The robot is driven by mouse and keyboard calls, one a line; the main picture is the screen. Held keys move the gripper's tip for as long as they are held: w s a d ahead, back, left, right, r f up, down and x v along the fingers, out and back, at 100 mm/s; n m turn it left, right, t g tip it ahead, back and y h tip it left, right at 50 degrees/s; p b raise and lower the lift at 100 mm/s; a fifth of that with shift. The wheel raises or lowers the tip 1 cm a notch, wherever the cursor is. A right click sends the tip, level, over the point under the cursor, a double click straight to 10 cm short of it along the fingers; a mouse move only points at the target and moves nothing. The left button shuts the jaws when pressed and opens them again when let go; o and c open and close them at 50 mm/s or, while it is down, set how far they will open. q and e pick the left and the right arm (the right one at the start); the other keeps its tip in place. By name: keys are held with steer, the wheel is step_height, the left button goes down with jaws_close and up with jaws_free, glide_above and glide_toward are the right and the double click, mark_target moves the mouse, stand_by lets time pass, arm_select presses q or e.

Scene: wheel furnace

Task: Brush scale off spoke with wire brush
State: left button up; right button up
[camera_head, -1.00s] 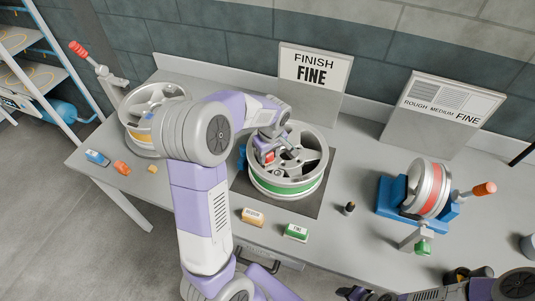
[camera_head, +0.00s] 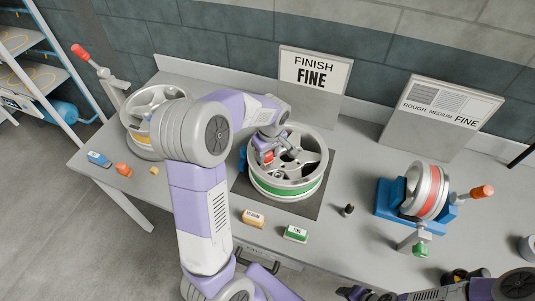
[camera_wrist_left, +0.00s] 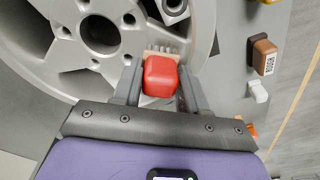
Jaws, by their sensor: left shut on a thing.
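A silver spoked wheel with a green band (camera_head: 288,187) lies flat on a dark mat at the middle of the bench. My left gripper (camera_head: 266,151) is over the left part of its spoked face. In the left wrist view its two fingers are shut on the wire brush (camera_wrist_left: 160,77), which has a red body and a pale bristle strip at its far side. The bristles are at a spoke (camera_wrist_left: 103,65) near the rim; whether they touch it I cannot tell. My right gripper (camera_head: 358,293) is partly in view at the bottom edge, its jaws unclear.
A red-banded wheel (camera_head: 432,192) sits in a blue stand (camera_head: 390,200) at right. Small orange (camera_head: 253,218) and green (camera_head: 295,233) blocks lie in front. Signs stand behind.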

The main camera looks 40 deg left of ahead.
arm_select(q)
steer(key=shift+r+p, duration=2.55)
steer(key=shift+r, duration=1.1)
steer(key=shift+r+p, duration=0.5)
steer(key=shift+p, duration=0.7)
step_height(320, 180, down, 8)
steer(key=b, duration=0.6)
steer(key=shift+d+f, duration=0.1)
steer(key=shift+f, duration=0.1)
steer(key=shift+f+b, duration=0.35)
steer(key=shift+b, duration=0.25)
steer(key=shift+f+b, duration=0.4)
steer(key=shift+b, duration=0.05)
steer(key=shift+w, duration=0.25)
